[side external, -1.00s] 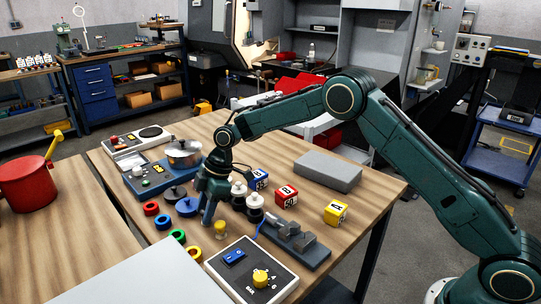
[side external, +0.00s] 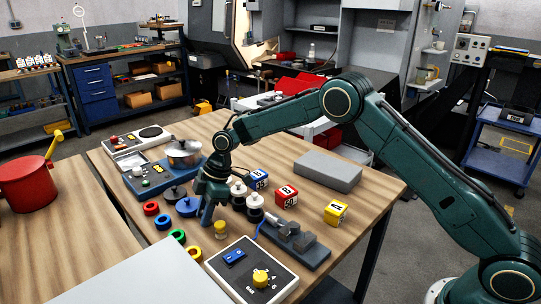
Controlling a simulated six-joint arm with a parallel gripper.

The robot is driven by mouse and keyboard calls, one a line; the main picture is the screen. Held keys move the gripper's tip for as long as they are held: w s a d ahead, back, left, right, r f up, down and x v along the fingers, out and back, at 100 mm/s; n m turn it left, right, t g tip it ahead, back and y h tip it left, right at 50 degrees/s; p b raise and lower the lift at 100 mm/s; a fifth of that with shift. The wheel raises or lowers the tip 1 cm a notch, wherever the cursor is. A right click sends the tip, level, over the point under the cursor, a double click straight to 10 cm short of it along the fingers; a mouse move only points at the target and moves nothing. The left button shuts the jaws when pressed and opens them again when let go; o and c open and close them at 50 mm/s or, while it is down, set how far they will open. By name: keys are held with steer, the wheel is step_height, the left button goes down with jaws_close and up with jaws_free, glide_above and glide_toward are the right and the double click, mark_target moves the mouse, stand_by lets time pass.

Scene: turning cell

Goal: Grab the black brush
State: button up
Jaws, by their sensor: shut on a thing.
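My gripper (side external: 212,212) points down just above the wooden table's near half, among several small parts. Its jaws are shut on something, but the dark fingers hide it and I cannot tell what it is. I cannot make out a black brush in the side external view. A blue disc (side external: 187,207) and a black disc (side external: 174,194) lie just left of the fingers. Black parts with white tops (side external: 255,203) stand just right of them. A yellow ring (side external: 221,230) lies in front of the fingertips.
A small vise (side external: 298,240) and a control box with a yellow knob (side external: 252,272) are near the front. Lettered cubes (side external: 286,195) and a grey block (side external: 328,170) stand to the right. A pot (side external: 184,153) stands behind. Bare wood (side external: 130,245) is at left.

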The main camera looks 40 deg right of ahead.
steer(key=shift+r, duration=0.1)
steer(key=shift+r, duration=4.9)
